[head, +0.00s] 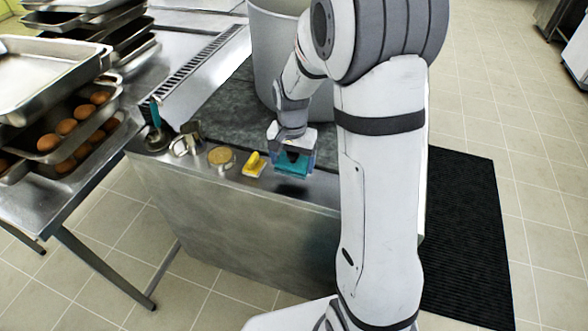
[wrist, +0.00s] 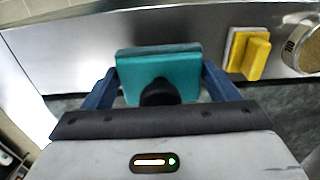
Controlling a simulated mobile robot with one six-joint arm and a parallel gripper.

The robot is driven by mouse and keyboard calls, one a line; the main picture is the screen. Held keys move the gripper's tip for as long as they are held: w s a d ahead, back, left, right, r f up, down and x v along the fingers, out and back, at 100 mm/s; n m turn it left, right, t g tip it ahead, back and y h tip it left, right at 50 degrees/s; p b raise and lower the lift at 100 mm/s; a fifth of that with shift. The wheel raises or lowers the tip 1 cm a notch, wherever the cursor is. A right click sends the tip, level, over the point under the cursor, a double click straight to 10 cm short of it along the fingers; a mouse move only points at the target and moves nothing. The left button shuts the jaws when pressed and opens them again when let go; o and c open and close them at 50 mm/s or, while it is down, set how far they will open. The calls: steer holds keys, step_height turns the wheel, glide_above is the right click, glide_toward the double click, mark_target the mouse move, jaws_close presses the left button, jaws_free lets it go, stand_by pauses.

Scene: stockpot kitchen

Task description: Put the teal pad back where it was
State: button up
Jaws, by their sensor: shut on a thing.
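The teal pad (wrist: 158,68) is held between the two blue fingers of my gripper (wrist: 160,88) in the wrist view. A dark rounded knob shows on the pad's near side. In the head view my gripper (head: 292,160) holds the teal pad (head: 307,164) above the front edge of the metal counter, with a dark shadow below it. The pad looks apart from the counter. The yellow-handled pad (head: 255,165) lies on the counter just left of my gripper; it also shows right of the gripper in the wrist view (wrist: 250,54).
Left of the yellow pad are a round tan-topped item (head: 221,157), a metal item (head: 187,140) and a teal-handled ladle (head: 156,130). A large pot (head: 276,45) stands behind my gripper.

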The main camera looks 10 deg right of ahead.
mark_target(293, 172)
steer(key=shift+s+d+f, duration=0.1)
steer(key=shift+f, duration=2.1)
steer(key=shift+f, duration=0.25)
steer(key=o, duration=0.9)
steer(key=shift+r, duration=0.1)
step_height(293, 172, up, 11)
steer(key=shift+r+b, duration=0.2)
steer(key=shift+b, duration=0.15)
steer(key=shift+s+r, duration=0.2)
steer(key=shift+r, duration=0.45)
steer(key=shift+s+d+r+n+t, duration=0.1)
steer(key=shift+s+r+n+t, duration=0.65)
steer(key=shift+s, duration=2.5)
steer(key=shift+s+d+r+n+t, duration=0.15)
steer(key=shift+s+r+n, duration=1.2)
steer(key=shift+s, duration=1.85)
steer(key=shift+s+a+r+n+t, duration=0.1)
steer(key=shift+s+r+n+t, duration=0.9)
steer(key=shift+s, duration=2.25)
